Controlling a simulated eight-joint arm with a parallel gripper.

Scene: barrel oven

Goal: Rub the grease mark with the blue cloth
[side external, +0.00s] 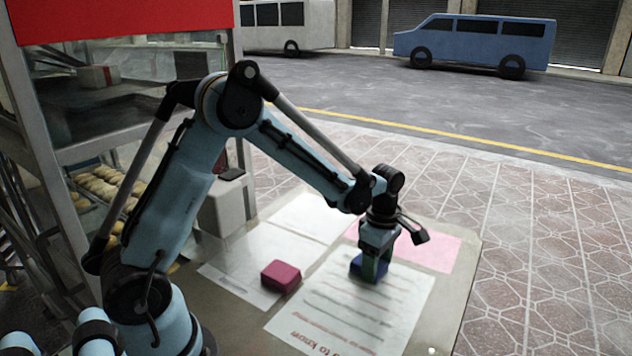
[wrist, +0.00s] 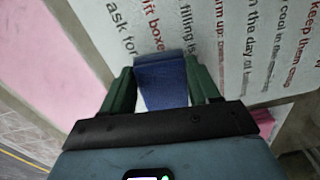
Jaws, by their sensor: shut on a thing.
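My gripper (side external: 376,264) points down over the printed sheet (side external: 335,310), near its upper end. It is shut on the blue cloth (side external: 356,264), which is folded into a small pad low at the fingertips. In the wrist view the cloth (wrist: 161,76) sits between my two green fingers (wrist: 160,88), against the white sheet with dark and red print (wrist: 235,50). The cloth looks to be at or very near the sheet; I cannot tell whether it touches. I cannot make out a grease mark in either view; the cloth and gripper hide part of the sheet.
A magenta block (side external: 281,276) lies left of the printed sheet. A pink sheet (side external: 440,248) lies behind and right of my gripper. Other white papers (side external: 305,218) cover the back. A grey box (side external: 222,205) stands at the back left. The table's right edge (side external: 474,275) is close.

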